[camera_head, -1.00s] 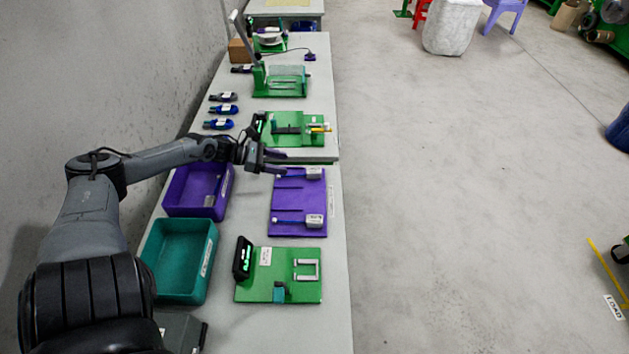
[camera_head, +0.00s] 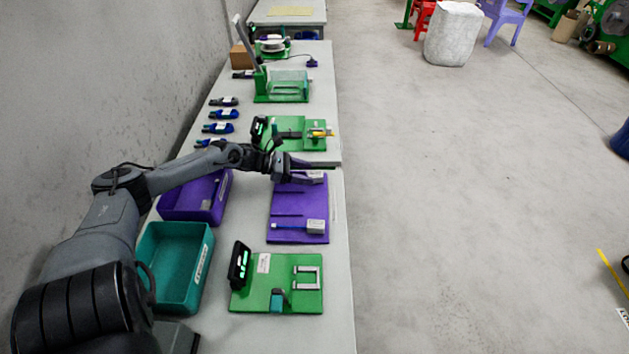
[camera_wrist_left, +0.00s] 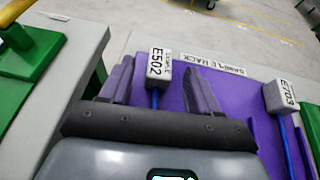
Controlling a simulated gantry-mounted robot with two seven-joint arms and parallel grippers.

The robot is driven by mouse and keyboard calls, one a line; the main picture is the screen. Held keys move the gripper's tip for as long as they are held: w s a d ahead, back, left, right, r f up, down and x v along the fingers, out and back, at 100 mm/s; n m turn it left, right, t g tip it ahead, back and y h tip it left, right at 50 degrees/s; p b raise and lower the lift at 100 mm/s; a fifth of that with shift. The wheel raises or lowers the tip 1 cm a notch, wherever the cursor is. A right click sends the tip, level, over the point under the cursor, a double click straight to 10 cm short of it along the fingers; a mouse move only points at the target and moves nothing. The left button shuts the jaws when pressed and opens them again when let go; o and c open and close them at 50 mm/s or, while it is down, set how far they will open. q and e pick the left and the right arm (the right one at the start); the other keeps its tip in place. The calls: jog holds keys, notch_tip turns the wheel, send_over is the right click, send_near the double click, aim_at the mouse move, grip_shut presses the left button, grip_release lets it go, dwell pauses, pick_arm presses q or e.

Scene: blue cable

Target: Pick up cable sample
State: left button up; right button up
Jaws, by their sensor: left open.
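The purple sample rack (camera_head: 300,207) lies on the bench and holds two cable samples, each a blue cable with a white block. The far sample, labelled E502 (camera_wrist_left: 157,62), sits between my left gripper's fingers in the left wrist view. In the head view it is partly hidden under the gripper. The near sample, labelled E703 (camera_wrist_left: 280,96), also shows in the head view (camera_head: 315,226). My left gripper (camera_head: 312,170) is open above the rack's far end, its fingers either side of E502. I cannot tell whether they touch it. My right gripper is out of view.
A purple bin (camera_head: 200,213) and a teal bin (camera_head: 172,296) stand left of the rack. A green fixture board with a small display (camera_head: 305,270) lies in front. Another green board (camera_head: 315,147) lies just behind the rack, close to my gripper.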

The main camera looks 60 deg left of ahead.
pick_arm(q)
jog(key=shift+b+x, duration=0.35)
jog(key=shift+x, duration=0.75)
jog(key=shift+c, duration=0.2)
jog(key=c, duration=1)
jog(key=shift+c, duration=0.2)
